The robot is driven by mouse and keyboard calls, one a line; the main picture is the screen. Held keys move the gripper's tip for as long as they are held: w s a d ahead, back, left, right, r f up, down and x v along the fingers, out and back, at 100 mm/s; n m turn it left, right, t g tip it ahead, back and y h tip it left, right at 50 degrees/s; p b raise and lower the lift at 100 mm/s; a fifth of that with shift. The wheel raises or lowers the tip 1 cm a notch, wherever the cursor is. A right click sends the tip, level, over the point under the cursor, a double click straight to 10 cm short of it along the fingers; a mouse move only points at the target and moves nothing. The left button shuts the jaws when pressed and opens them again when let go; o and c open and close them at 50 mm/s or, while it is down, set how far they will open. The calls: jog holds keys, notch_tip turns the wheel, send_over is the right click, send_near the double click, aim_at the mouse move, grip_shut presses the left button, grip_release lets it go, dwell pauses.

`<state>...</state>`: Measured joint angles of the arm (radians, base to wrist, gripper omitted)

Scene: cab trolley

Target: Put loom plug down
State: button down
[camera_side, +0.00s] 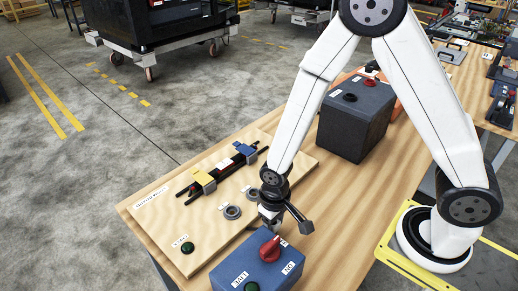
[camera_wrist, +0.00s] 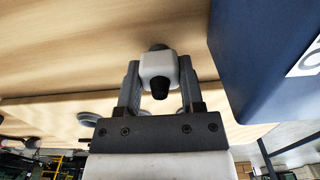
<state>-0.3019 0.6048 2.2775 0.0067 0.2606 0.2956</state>
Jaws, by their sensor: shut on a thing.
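The loom plug (camera_wrist: 158,68), a white block with black ends, sits between the two grey fingers of my gripper (camera_wrist: 160,88) in the wrist view. The fingers are shut on its sides. In the side view my gripper (camera_side: 271,214) points down beside the pale board's right edge, just behind the blue box. The plug cannot be made out clearly there. The pale board (camera_side: 215,240) carries a black loom (camera_side: 222,172) under yellow and blue clips, and two grey rings (camera_side: 232,212). Whether the plug touches the surface cannot be told.
The blue box (camera_side: 235,265) with a red knob (camera_side: 269,248) stands close in front of my gripper; its side fills the right of the wrist view (camera_wrist: 255,60). A dark box (camera_side: 355,125) stands behind. A green button (camera_side: 187,247) is on the board's near-left end.

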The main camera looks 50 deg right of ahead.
jog(key=shift+f, duration=0.3)
jog(key=shift+c, duration=1.1)
grip_release()
jog(key=shift+r, duration=0.15)
notch_tip(320, 180, up, 12)
dwell(0.6)
jog(key=s+d+r+t, duration=0.1)
jog(key=s+d+t, duration=0.1)
jog(key=d, duration=0.7)
jog(key=shift+s+d+r+t, duration=0.15)
jog(key=shift+d+t, duration=0.1)
jog(key=shift+t, duration=0.05)
